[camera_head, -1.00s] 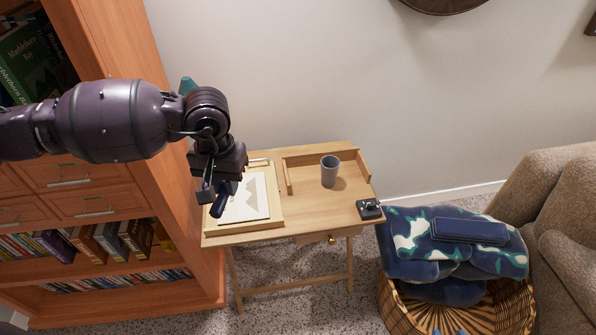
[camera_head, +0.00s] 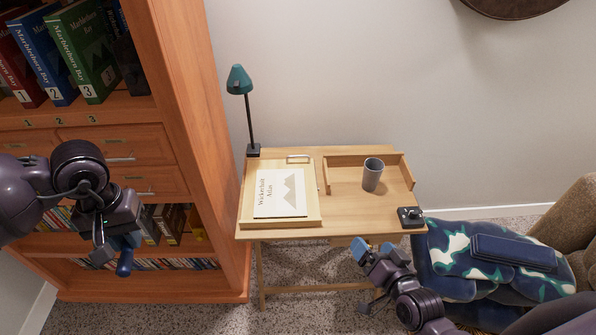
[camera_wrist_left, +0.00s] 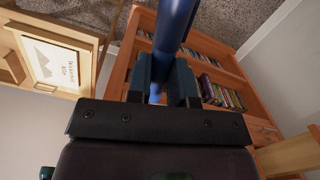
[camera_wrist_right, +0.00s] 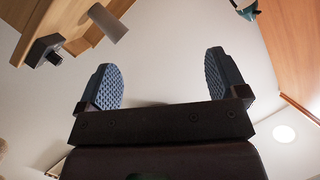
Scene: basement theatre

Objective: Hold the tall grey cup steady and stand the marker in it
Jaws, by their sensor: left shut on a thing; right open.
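The tall grey cup (camera_head: 372,175) stands upright on the right part of the small wooden desk, inside a low wooden ledge. It also shows in the right wrist view (camera_wrist_right: 107,22). My left gripper (camera_head: 122,250) is at the left, in front of the bookcase and away from the desk. It is shut on the dark blue marker (camera_head: 125,264), which also shows in the left wrist view (camera_wrist_left: 176,28). My right gripper (camera_head: 372,250) is open and empty, in front of and below the desk's front edge, below the cup in the picture.
An atlas on a wooden board (camera_head: 280,193) fills the desk's left part. A teal lamp (camera_head: 239,80) stands behind it. A small black device (camera_head: 410,216) sits at the desk's front right corner. The bookcase (camera_head: 200,120) rises at left; a blue patterned blanket (camera_head: 450,240) lies at right.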

